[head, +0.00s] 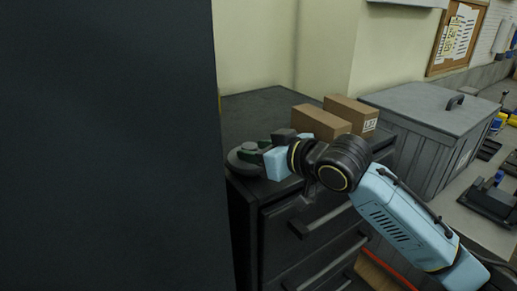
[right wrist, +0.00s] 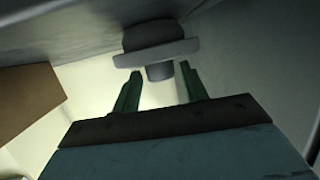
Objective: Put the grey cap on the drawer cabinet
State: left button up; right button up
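The grey cap (head: 240,164) is a round disc with a knob, at the near left corner of the dark drawer cabinet's top (head: 262,105). It appears to rest there; its underside contact is hidden. My right gripper (head: 254,152) is right at the cap, its fingers partly hiding it. In the right wrist view the cap (right wrist: 156,52) lies just beyond the fingertips. Its short stub is between the two green fingers (right wrist: 160,75), with a gap visible on each side, so the gripper is open. My left gripper is not in view.
Two cardboard boxes (head: 320,122) stand on the cabinet top behind my right wrist. A large dark panel (head: 110,145) fills the left of the head view. A grey lidded bin (head: 425,110) stands to the right. The back of the cabinet top is clear.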

jog(key=shift+o, duration=0.7)
jog(key=shift+r, duration=0.2)
jog(key=b+v, duration=0.1)
jog(key=v, duration=1.1)
